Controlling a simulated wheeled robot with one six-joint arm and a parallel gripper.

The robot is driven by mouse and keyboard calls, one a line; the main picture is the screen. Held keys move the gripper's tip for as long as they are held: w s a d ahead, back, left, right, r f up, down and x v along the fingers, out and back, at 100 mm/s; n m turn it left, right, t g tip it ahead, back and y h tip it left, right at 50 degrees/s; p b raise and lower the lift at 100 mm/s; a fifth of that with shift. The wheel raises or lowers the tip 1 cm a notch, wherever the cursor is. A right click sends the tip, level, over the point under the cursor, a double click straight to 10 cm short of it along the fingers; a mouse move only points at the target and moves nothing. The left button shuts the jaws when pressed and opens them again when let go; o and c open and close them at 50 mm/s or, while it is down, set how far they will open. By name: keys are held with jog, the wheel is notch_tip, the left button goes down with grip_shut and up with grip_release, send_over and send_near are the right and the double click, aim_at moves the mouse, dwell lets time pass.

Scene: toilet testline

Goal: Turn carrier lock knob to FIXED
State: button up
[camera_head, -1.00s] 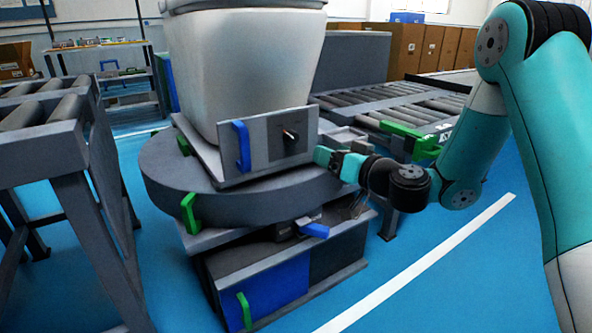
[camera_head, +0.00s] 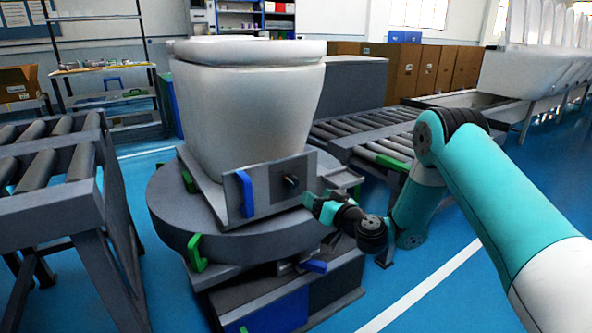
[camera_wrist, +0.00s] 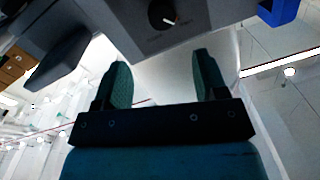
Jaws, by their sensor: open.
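The carrier lock knob (camera_head: 291,181) is a small dark knob on the grey front panel of the carrier (camera_head: 268,190), under a white toilet (camera_head: 245,100). In the wrist view the round black knob (camera_wrist: 162,15) shows near the top, with a light pointer mark; the lettering around it is too blurred to read. My gripper (camera_head: 308,199) is just right of and slightly below the knob in the head view. In the wrist view its two green fingers (camera_wrist: 160,72) are spread apart with nothing between them, and the knob lies beyond the fingertips, apart from them.
A blue handle (camera_head: 244,194) stands on the panel left of the knob. The carrier rests on a round grey turntable (camera_head: 170,215) with green handles. Roller conveyors stand at left (camera_head: 45,165) and behind right (camera_head: 375,135). Blue floor is open at front right.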

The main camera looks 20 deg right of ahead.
aim_at(295, 183)
jog(key=shift+w+a+r+p, duration=0.35)
jog(key=shift+w+p, duration=0.1)
jog(key=shift+p, duration=2.95)
jog(key=x, duration=0.5)
jog(key=f+x, duration=0.1)
jog(key=x, duration=0.1)
jog(key=shift+w+a, duration=0.1)
jog(key=shift+w, duration=0.05)
jog(key=shift+x, duration=0.75)
jog(key=c, duration=0.9)
